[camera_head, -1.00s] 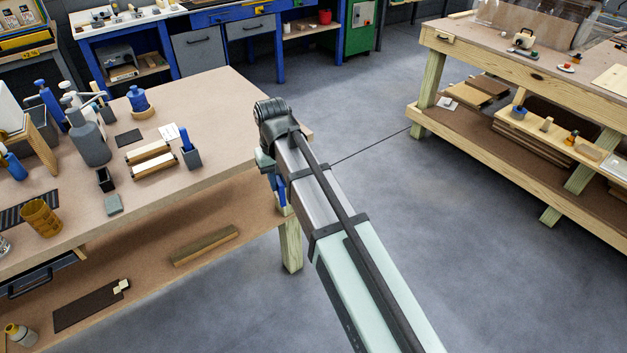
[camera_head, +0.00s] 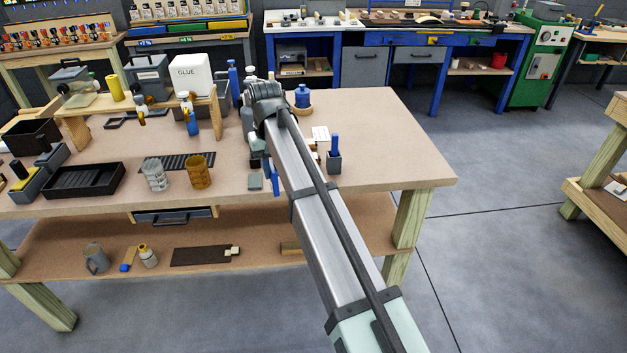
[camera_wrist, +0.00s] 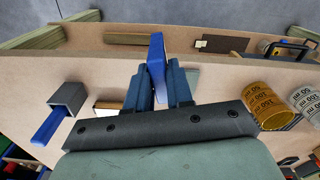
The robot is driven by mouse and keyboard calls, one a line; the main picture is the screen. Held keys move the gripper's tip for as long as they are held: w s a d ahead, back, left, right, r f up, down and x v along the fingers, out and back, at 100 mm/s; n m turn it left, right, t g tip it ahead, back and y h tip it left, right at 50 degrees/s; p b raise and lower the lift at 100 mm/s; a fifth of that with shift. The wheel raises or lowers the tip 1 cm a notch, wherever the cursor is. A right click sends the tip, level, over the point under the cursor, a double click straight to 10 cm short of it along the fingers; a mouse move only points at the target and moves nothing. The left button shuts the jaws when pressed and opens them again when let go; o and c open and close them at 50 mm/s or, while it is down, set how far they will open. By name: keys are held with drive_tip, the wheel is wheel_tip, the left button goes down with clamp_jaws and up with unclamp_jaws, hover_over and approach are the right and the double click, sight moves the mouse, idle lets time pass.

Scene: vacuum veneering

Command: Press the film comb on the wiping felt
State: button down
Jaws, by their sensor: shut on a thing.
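My gripper (camera_wrist: 160,82) is shut on a flat blue piece, which I take to be the film comb (camera_wrist: 157,55); it stands up between the dark blue fingers. In the head view the comb (camera_head: 275,183) shows below my wrist, above the front of the bench. The grey-green square that looks like the wiping felt (camera_head: 255,181) lies on the bench top just left of the comb. In the wrist view the felt (camera_wrist: 193,75) is partly hidden behind the right finger. The comb appears apart from the felt; its height above the bench is unclear.
A grey holder (camera_head: 334,162) with a blue-handled tool stands to the right. An amber cup (camera_head: 199,172), a clear cup (camera_head: 155,176) and a black tray (camera_head: 84,181) stand to the left. The bench's right end (camera_head: 405,150) is clear.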

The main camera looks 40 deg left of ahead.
drive_tip(key=w+a+r+m, duration=0.1)
drive_tip(key=a+r, duration=0.3)
drive_tip(key=a, duration=0.6)
drive_tip(key=shift+w+m, duration=0.35)
drive_tip(key=shift+m, duration=0.55)
drive_tip(key=shift+a, duration=0.1)
drive_tip(key=shift+f, duration=2.75)
drive_tip(key=shift+f, duration=0.6)
drive_tip(key=shift+r, duration=0.1)
wheel_tip(320, 180, up, 6)
drive_tip(key=shift+f, duration=0.1)
